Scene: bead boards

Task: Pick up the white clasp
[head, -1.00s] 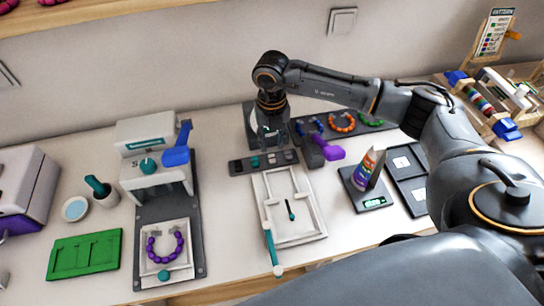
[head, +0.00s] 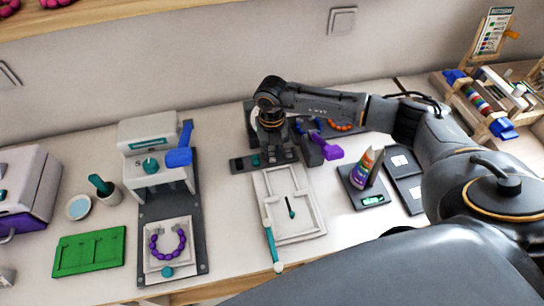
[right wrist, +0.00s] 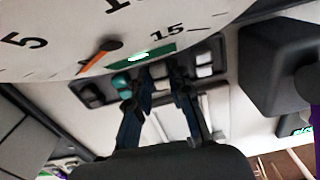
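A dark clasp tray (head: 240,166) lies behind the white frame board and holds small pieces in separate wells. In the right wrist view the tray (right wrist: 92,97) shows a teal piece (right wrist: 121,81) at the left and pale pieces (right wrist: 204,71) at the right. A pale piece, likely the white clasp (right wrist: 160,84), shows partly between the fingertips. My right gripper (right wrist: 162,82) points down over the tray, its two dark fingers apart; I cannot tell whether they touch the piece. In the head view the right gripper (head: 272,142) hides part of the tray's back. My left gripper is not in view.
A dial gauge (right wrist: 90,30) stands close by the right gripper. A dark block with a purple lever (head: 325,152) stands right of the tray. A white frame board (head: 262,185) lies in front. A scale with a glue bottle (head: 362,167) is farther right. Bead bracelets lie behind.

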